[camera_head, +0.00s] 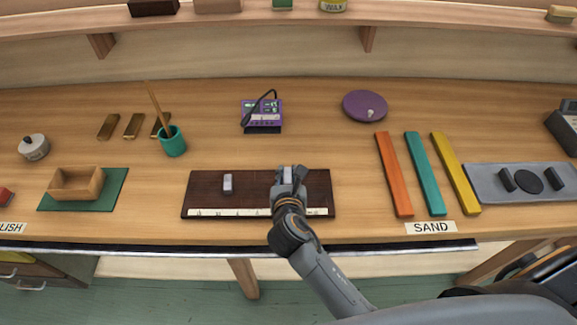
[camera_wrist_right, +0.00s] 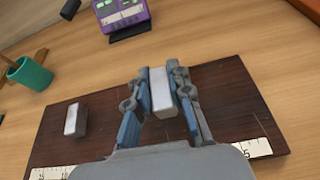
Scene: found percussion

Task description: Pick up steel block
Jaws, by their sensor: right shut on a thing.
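My right gripper (camera_head: 289,182) is over the right part of a dark wooden board (camera_head: 255,184) with a ruler strip along its front edge. In the right wrist view its fingers are shut on a silver steel block (camera_wrist_right: 161,90), which stands between the fingertips. Whether this block touches the board or is raised is hard to tell. A second steel block (camera_head: 227,184) stands on the left part of the board; it also shows in the right wrist view (camera_wrist_right: 75,120). My left gripper is not in view.
Behind the board are a purple device (camera_head: 262,112) with a dark cable and a teal cup (camera_head: 173,141) holding a stick. Orange (camera_head: 394,174), teal (camera_head: 425,172) and yellow bars (camera_head: 455,172) lie to the right. An open wooden box (camera_head: 77,184) stands at left.

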